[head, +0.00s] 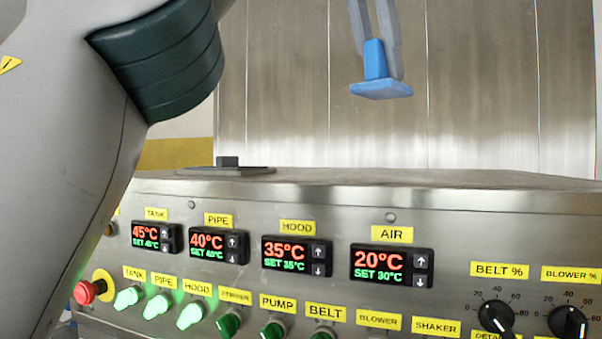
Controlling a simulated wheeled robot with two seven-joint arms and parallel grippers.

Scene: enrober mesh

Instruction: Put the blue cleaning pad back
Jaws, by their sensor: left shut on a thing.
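The blue cleaning pad (381,89) has a flat base and an upright block-shaped handle. My left gripper (375,48) comes down from the top of the head view and is shut on the handle. It holds the pad in the air above the steel machine's top, with the flat base facing down and slightly tilted. My left arm fills the left side of the view. My right gripper is not in view.
The steel machine (450,182) has a front panel with temperature displays, green switches, black knobs and a red emergency button (88,291). A dark flat plate with a small block (228,163) lies on its top at left. A steel wall (480,90) stands behind.

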